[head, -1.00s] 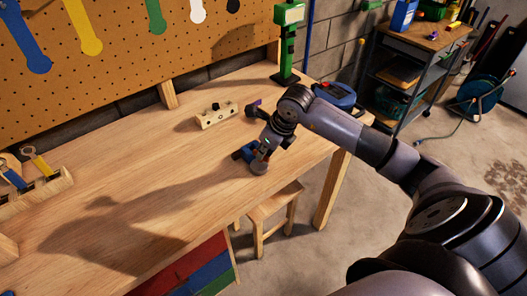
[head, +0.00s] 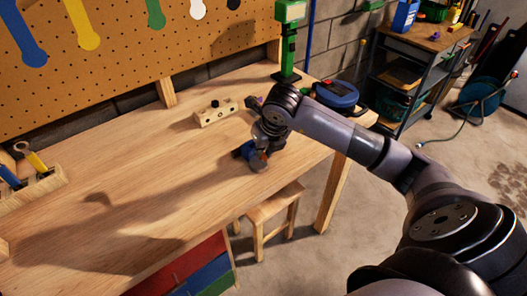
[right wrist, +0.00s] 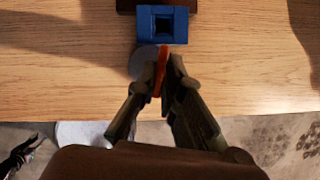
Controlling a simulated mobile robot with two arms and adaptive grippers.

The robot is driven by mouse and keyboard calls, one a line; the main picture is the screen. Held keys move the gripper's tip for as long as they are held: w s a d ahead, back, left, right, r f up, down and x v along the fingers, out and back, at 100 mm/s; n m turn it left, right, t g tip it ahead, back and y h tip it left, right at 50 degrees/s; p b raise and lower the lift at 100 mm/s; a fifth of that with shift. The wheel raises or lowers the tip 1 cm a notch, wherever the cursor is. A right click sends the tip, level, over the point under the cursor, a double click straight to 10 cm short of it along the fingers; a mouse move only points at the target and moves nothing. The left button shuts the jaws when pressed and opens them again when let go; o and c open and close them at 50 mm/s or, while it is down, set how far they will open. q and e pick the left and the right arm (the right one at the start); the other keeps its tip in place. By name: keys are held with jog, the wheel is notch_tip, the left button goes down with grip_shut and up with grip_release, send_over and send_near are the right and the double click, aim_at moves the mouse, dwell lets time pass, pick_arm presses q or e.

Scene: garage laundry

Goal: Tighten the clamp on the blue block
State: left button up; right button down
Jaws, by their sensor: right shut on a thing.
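The blue block (head: 243,151) sits near the front edge of the wooden workbench. It also shows at the top of the right wrist view (right wrist: 148,40), with a dark square opening. A round grey part (head: 258,164) lies beside it, nearer the bench edge. My right gripper (right wrist: 165,65) points down at the clamp, its two fingers shut on a narrow orange piece (right wrist: 160,72), which looks like the clamp's handle. The gripper hides much of the clamp in the head view. I cannot tell how tight the clamp is.
On the workbench (head: 130,205), a wooden block with holes (head: 215,113) lies behind the clamp, and a tool rack (head: 35,187) stands at the left. A green post (head: 288,50) and a blue case (head: 335,94) stand at the far end. A stool (head: 272,207) stands below the front edge.

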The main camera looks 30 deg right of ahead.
jog(key=shift+s+a+f+m, duration=0.15)
jog(key=shift+s+f+m, duration=0.05)
jog(key=shift+f+m, duration=0.15)
jog(key=c, duration=1.8)
grip_release()
jog(key=shift+o, duration=0.4)
jog(key=shift+w, duration=0.2)
jog(key=shift+r, duration=0.15)
jog(key=v, duration=1.1)
jog(key=shift+r, duration=0.4)
